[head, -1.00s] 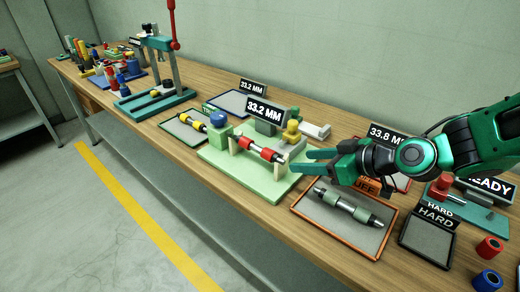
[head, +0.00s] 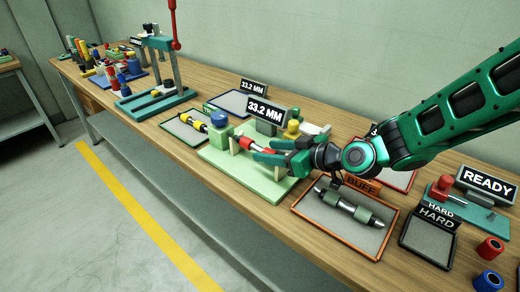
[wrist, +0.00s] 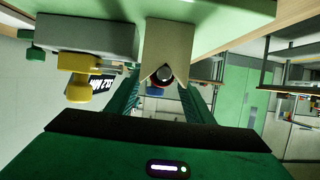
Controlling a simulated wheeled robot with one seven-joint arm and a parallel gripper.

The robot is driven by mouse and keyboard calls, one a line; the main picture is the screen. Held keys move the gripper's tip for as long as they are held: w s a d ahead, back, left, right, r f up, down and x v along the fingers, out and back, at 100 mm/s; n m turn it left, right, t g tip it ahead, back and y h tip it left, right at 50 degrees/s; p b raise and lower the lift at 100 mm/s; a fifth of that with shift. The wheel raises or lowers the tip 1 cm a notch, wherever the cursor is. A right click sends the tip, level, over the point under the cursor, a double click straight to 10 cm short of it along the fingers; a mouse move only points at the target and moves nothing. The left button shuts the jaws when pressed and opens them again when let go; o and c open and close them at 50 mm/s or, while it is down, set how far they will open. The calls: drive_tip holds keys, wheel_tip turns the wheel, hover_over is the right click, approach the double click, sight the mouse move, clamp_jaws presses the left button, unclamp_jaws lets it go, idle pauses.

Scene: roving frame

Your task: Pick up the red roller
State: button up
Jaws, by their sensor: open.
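The red roller (head: 246,143) lies across the supports of the pale green fixture (head: 268,187), with red bands on a dark shaft. My gripper (head: 263,152) is open at the roller's right end, its green fingers reaching along that end and hiding part of it. In the wrist view the roller's round end (wrist: 164,75) shows in the notch of a pale support plate (wrist: 167,45). There the open fingers (wrist: 160,92) stand to the left and right of the roller's end. I cannot tell whether they touch it.
An orange-rimmed BUFF tray (head: 318,226) with a grey-green roller (head: 345,206) lies in front right. A green-rimmed tray with a yellow-banded roller (head: 193,122) lies left.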

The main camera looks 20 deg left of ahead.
drive_tip(key=shift+x, duration=1.45)
drive_tip(key=shift+c, duration=0.2)
drive_tip(key=shift+d, duration=0.1)
clamp_jaws()
drive_tip(key=shift+w, duration=0.1)
wheel_tip(320, 180, up, 4)
drive_tip(key=shift+r, duration=0.1)
drive_tip(key=s+a+r, duration=0.7)
drive_tip(key=s, duration=0.2)
drive_tip(key=shift+a, duration=0.3)
